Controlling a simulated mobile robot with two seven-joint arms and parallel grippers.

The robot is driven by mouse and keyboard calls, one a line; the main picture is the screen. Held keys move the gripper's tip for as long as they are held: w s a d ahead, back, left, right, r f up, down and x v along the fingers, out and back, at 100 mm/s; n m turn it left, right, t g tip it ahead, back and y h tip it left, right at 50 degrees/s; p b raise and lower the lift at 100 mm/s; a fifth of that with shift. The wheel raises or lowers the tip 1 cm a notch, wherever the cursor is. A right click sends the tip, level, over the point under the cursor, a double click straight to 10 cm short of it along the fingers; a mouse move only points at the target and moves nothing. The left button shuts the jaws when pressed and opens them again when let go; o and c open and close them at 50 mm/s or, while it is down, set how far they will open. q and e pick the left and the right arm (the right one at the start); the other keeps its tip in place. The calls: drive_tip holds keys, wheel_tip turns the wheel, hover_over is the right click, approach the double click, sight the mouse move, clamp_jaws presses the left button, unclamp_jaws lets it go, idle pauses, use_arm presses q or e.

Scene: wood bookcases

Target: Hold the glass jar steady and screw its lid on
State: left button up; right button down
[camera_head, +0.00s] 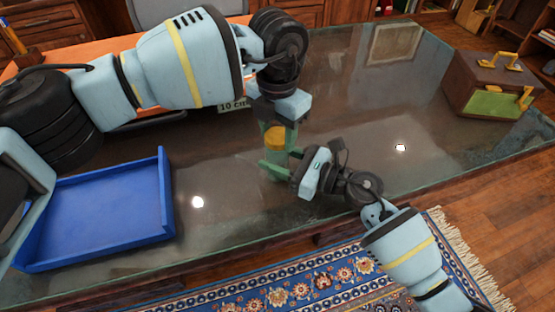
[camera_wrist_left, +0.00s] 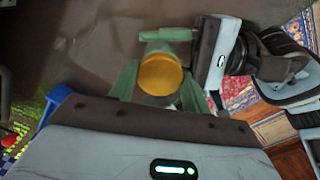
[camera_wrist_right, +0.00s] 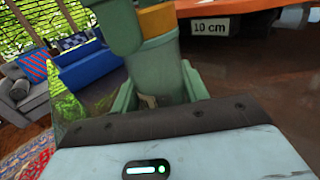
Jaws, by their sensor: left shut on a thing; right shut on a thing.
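The glass jar (camera_head: 277,159) stands upright on the glass-topped table, its outline faint and greenish. The yellow-orange lid (camera_head: 275,137) is at the jar's top; it shows round from above in the left wrist view (camera_wrist_left: 160,74). My left gripper (camera_head: 277,133) points down from above, with its green fingers shut on the lid's sides. My right gripper (camera_head: 277,165) reaches in from the right, low down, and is shut around the jar's body. In the right wrist view the lid's edge (camera_wrist_right: 157,20) shows above the jar. I cannot tell how far the lid is threaded.
A blue tray (camera_head: 165,205) lies at the left of the table and looks empty. A brown and green box with yellow handles (camera_head: 492,85) stands at the far right. A "10 cm" label (camera_head: 233,106) is behind my left gripper.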

use_arm(q)
drive_tip(key=shift+m, duration=1.2)
drive_tip(key=o, duration=1.2)
drive_tip(key=shift+c, duration=0.2)
wheel_tip(320, 180, up, 12)
use_arm(e)
drive_tip(key=c, duration=0.7)
unclamp_jaws()
drive_tip(key=shift+o, duration=0.2)
use_arm(q)
drive_tip(key=shift+f+b, duration=0.4)
drive_tip(key=shift+f, duration=0.25)
use_arm(e)
drive_tip(key=shift+v, duration=3.95)
